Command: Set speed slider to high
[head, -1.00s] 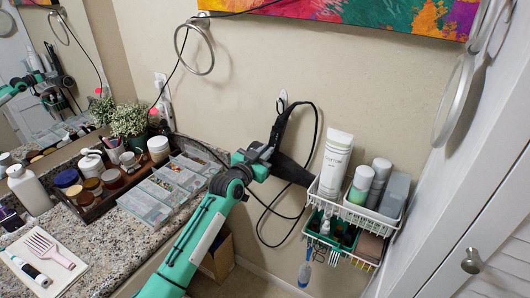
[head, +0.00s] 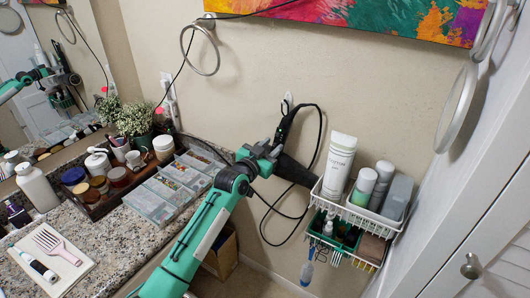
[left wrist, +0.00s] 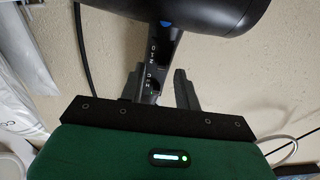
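A black hair dryer (head: 296,170) hangs against the wall, its barrel pointing down to the right toward the wire basket and its handle running up. In the left wrist view the dryer's barrel (left wrist: 205,12) is at the top, with a blue button below it. Its handle (left wrist: 156,66) carries two small switches with white markings; I cannot read their settings. My left gripper (head: 267,151) is at the handle, and in the left wrist view its fingers (left wrist: 158,88) stand apart on either side of it. A gap seems to show by the right finger. My right gripper is not in view.
A white wire basket (head: 330,204) with a tube and bottles hangs just right of the dryer. The dryer's black cord (head: 264,226) loops below it. A granite counter (head: 115,245) with an organizer (head: 150,206) and jars lies left. A towel ring (head: 203,72) is above.

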